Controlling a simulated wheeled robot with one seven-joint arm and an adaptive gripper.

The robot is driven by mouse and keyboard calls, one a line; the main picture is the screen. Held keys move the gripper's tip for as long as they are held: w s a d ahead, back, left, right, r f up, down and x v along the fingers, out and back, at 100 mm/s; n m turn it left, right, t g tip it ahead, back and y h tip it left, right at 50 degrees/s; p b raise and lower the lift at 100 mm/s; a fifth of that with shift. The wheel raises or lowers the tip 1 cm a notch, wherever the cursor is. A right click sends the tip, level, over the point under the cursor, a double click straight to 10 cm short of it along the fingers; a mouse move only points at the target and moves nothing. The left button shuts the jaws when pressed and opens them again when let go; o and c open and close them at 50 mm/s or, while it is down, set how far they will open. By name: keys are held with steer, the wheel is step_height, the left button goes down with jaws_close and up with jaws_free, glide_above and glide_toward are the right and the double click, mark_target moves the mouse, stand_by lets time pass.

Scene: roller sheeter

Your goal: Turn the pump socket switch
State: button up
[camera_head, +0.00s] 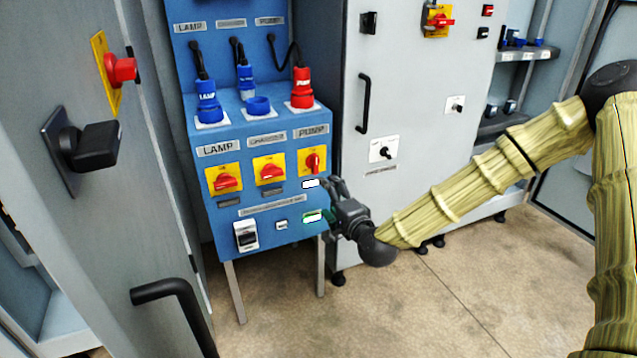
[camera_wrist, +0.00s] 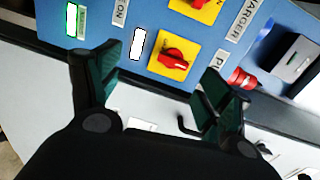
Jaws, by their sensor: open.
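The pump socket switch (camera_head: 313,162) is a red rotary knob on a yellow plate, under the PUMP label (camera_head: 310,131) at the right of the blue socket panel (camera_head: 262,206). Its knob stands upright in the head view, while the other two knobs lie flatter. My gripper (camera_head: 333,208) is open and empty, just below and right of the switch at the panel's right edge. In the wrist view the pump switch (camera_wrist: 175,59) lies ahead of the gap between my two fingers (camera_wrist: 155,82), apart from them. No finger hides its knob.
The lamp switch (camera_head: 223,178) and middle switch (camera_head: 269,170) sit left of it. Blue lamp plug (camera_head: 207,100) and red pump plug (camera_head: 302,88) stand above. A white lit indicator (camera_head: 310,183) and green one (camera_head: 313,216) are near my gripper. A grey cabinet (camera_head: 410,130) stands right.

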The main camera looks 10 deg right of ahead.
mark_target(317, 166)
steer(key=shift+m+t, duration=0.5)
steer(key=x, duration=0.4)
steer(key=d+r+b+x, duration=0.1)
steer(key=x, duration=0.3)
steer(key=r+b+x, duration=0.1)
steer(key=x, duration=0.2)
steer(key=shift+w+d+r, duration=0.15)
steer(key=shift+w+d, duration=0.1)
steer(key=shift+w, duration=0.3)
steer(key=c, duration=1)
